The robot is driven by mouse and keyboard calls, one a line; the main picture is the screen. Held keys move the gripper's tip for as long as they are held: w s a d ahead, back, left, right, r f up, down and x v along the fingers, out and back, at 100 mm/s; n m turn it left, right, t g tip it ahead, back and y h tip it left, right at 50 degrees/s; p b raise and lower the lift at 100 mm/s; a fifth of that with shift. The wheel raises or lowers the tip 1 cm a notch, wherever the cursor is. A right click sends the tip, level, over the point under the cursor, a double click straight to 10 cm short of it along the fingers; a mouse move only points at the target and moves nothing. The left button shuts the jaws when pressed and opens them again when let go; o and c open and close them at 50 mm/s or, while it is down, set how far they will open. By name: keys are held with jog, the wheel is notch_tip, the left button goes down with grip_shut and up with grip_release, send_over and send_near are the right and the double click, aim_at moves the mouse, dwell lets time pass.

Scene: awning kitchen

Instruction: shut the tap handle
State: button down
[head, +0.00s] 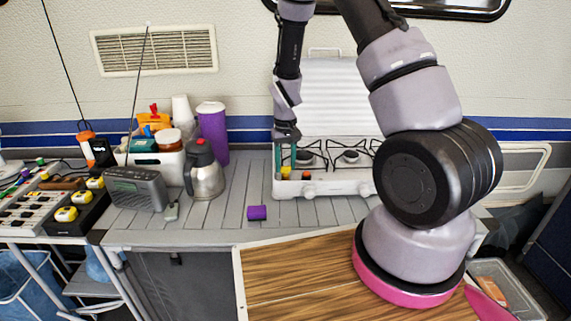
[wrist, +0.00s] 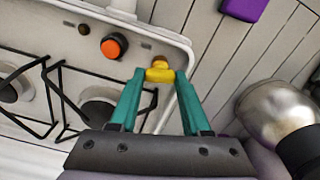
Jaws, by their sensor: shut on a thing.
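The yellow tap handle (wrist: 159,74) sits near the corner of the white stove (wrist: 150,40). In the head view the tap handle (head: 286,172) is a small yellow spot at the stove's left front. My gripper (wrist: 160,73), with two teal fingers, is shut on the tap handle, one fingertip at each side. In the head view my gripper (head: 285,168) points down at the stove's left end. The fingers partly cover the handle there, and its exact turn angle is hard to tell.
An orange knob (wrist: 114,46) is beside the handle. A steel jug (head: 205,176), a purple cup (head: 213,131) and a radio (head: 137,188) stand to the left. The counter between jug and stove is clear.

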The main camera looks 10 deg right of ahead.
jog(key=shift+m, duration=1.3)
jog(key=c, duration=0.6)
grip_release()
jog(key=shift+c, duration=0.2)
jog(key=shift+r, duration=0.1)
notch_tip(320, 180, up, 11)
